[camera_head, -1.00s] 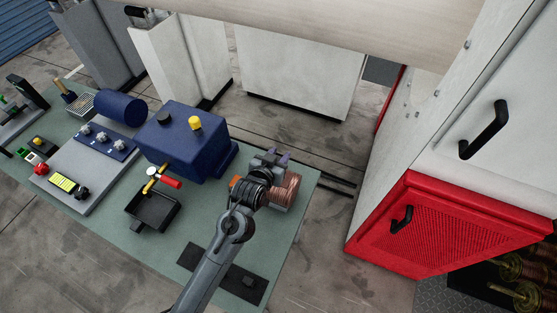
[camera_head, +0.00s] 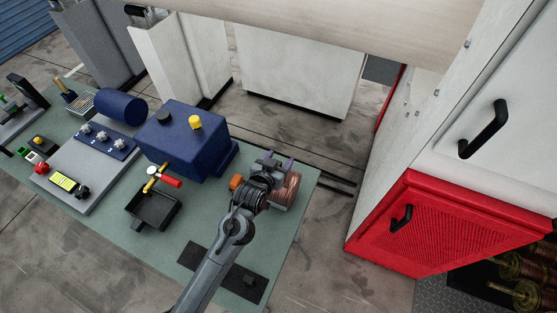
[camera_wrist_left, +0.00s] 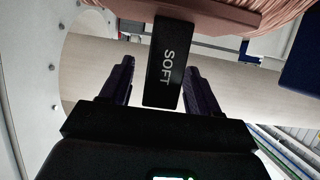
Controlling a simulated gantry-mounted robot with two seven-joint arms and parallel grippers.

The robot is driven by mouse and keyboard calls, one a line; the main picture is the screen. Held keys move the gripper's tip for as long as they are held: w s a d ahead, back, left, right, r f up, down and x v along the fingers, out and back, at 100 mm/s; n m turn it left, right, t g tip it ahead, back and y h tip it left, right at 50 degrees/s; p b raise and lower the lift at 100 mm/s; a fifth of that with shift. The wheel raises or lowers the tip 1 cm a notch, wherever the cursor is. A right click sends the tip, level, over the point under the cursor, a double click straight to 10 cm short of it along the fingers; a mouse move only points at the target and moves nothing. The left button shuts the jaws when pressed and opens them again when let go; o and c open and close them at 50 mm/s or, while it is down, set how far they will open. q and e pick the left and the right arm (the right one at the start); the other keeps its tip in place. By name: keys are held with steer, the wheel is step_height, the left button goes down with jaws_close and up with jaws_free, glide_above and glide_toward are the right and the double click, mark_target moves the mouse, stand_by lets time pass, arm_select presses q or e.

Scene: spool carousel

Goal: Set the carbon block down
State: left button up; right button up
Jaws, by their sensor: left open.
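The carbon block (camera_wrist_left: 166,62) is black with the word SOFT on it and shows in the left wrist view. It stands between the two purple fingers of my left gripper (camera_wrist_left: 160,85), which is open. A gap shows on the block's left side; the right finger is close to it. The block's far end meets a copper-coloured part (camera_wrist_left: 150,20); whether it rests on it I cannot tell. In the head view my left gripper (camera_head: 277,161) is beside the ribbed copper drum (camera_head: 288,190), and the block is hidden there. My right gripper is not in view.
A green bench (camera_head: 160,235) carries a dark blue box (camera_head: 180,145), a black tray (camera_head: 152,209) with a red-handled tool, and a black mat (camera_head: 220,272). A small orange part (camera_head: 236,182) is beside my wrist. A red cabinet (camera_head: 440,225) stands to the right.

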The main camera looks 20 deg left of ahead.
arm_select(q)
steer(key=shift+r, duration=0.15)
steer(key=shift+s+r, duration=0.25)
steer(key=shift+s, duration=0.3)
steer(key=d+v, duration=0.1)
steer(key=v, duration=1)
steer(key=s+a+f+g, duration=0.1)
steer(key=s+f+g, duration=0.2)
steer(key=s, duration=0.4)
steer(key=s+a+f+m+g, duration=0.1)
steer(key=s+a+f+g, duration=0.1)
steer(key=s, duration=0.5)
steer(key=s+a+f+g, duration=0.2)
steer(key=s+f+g, duration=0.2)
steer(key=s, duration=0.4)
steer(key=shift+f+g+y, duration=0.3)
steer(key=shift+g, duration=0.1)
steer(key=shift+w, duration=0.1)
step_height(320, 180, up, 14)
steer(key=p, duration=1.3)
steer(key=shift+f, duration=0.2)
